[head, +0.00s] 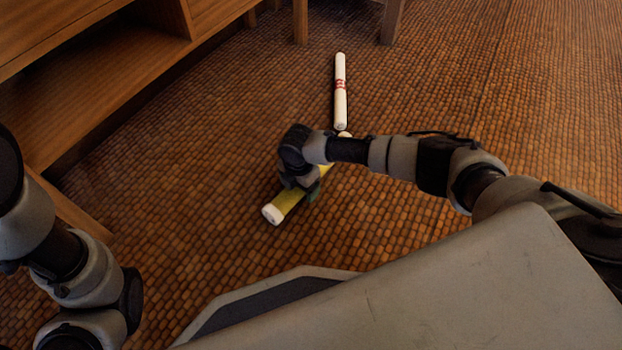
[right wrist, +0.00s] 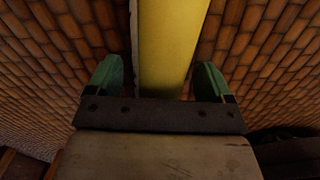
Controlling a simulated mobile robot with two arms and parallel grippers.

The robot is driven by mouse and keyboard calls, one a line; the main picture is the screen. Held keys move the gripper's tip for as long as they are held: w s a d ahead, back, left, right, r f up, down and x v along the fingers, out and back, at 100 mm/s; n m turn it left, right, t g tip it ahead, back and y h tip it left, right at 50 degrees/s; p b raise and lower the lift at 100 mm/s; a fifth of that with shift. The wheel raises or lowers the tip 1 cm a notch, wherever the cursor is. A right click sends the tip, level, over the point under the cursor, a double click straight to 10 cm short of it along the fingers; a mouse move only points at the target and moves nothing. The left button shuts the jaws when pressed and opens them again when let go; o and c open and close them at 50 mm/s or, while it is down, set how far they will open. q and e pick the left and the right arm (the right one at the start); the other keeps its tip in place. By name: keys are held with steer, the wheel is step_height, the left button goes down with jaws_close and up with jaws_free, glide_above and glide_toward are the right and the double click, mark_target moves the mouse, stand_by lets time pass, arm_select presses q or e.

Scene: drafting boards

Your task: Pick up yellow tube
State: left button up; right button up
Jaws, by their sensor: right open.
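The yellow tube (head: 287,201) with white ends lies on the floor in the head view, partly hidden by my right gripper and wrist. My right gripper (head: 308,190) is over the tube. In the right wrist view the yellow tube (right wrist: 170,45) runs between the two green fingertips of my right gripper (right wrist: 158,78). The fingers are open, one on each side of the tube, with a gap on both sides. My left arm shows at the left edge of the head view, but its gripper is not visible.
A white tube (head: 340,95) with a red mark lies on the floor beyond the yellow one, close to its far end. A wooden shelf unit (head: 110,85) stands at the upper left. The tiled floor (head: 480,100) at the right is clear.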

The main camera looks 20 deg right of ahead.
steer(key=shift+r, duration=0.1)
steer(key=shift+c, duration=0.2)
steer(key=c, duration=1.1)
steer(key=shift+r, duration=0.1)
